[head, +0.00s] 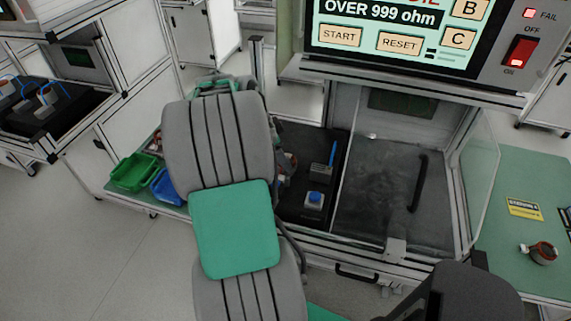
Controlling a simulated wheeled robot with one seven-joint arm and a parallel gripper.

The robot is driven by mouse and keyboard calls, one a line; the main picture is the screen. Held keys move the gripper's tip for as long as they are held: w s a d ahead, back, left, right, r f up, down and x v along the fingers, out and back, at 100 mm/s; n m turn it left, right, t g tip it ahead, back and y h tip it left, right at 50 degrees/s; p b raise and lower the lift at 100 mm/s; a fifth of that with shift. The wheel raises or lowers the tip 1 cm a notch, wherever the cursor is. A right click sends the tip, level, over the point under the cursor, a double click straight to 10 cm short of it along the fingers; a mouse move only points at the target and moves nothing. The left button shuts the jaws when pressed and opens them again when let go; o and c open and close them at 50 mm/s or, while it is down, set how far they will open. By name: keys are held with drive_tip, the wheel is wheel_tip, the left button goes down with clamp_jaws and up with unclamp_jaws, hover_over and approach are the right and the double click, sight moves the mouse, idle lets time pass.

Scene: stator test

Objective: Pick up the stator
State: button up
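A stator (541,252), a small ring with copper-orange windings and a dark outer part, lies on the green tabletop (530,190) at the right of the head view. Nothing of mine touches it. My grey arm with a green pad fills the middle of the view, well to the left of the stator. My gripper cannot be made out; the arm hides what is behind it. A small grey and orange shape shows at the arm's right edge, too covered to name.
A test station stands in the middle, with a screen (395,30), a red switch (520,52), a blue button (314,198) and a clear side panel (478,170). A yellow label (525,208) lies near the stator. Green (133,172) and blue (166,188) bins sit at the left.

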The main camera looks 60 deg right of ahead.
drive_tip(key=p+x, duration=0.1)
drive_tip(key=x, duration=0.3)
drive_tip(key=shift+d+f, duration=0.15)
drive_tip(key=shift+f, duration=0.2)
drive_tip(key=shift+w+r, duration=0.1)
clamp_jaws()
